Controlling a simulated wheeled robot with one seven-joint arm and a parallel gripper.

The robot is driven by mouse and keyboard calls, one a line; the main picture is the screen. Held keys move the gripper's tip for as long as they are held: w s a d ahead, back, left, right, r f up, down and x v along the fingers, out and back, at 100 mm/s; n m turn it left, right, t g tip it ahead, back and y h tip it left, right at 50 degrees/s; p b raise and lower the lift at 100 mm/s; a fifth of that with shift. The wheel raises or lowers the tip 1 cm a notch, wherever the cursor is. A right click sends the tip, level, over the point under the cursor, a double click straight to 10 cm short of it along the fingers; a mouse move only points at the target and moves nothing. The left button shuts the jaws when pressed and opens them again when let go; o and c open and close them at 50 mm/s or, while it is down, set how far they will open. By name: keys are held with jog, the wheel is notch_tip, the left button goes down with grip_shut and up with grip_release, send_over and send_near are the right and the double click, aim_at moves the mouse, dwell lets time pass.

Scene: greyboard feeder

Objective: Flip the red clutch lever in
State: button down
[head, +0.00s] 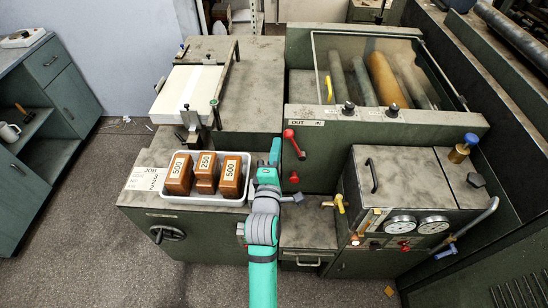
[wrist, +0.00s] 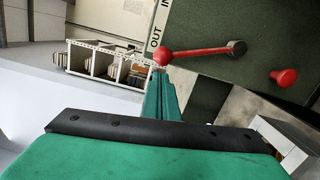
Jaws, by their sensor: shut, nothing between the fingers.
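The red clutch lever (head: 293,143) is on the green front panel under the OUT and IN labels. Its ball end is up and to the left, on the OUT side, and its dark pivot is lower right. In the wrist view the lever (wrist: 200,52) runs from the ball at left to the pivot at right. My gripper (head: 276,150) is shut and empty, just left of the ball in the head view. In the wrist view its teal fingers (wrist: 163,95) end right by the ball. I cannot tell whether they touch it.
A red knob (head: 294,177) sits below the lever. A white tray (head: 205,201) with several labelled brown weights stands left of my arm. A box with gauges (head: 401,224) and a yellow-handled tap (head: 340,203) are at right. A glazed cover (head: 380,70) is above the panel.

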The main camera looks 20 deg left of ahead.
jog(key=shift+w, duration=1.05)
jog(key=shift+a, duration=0.15)
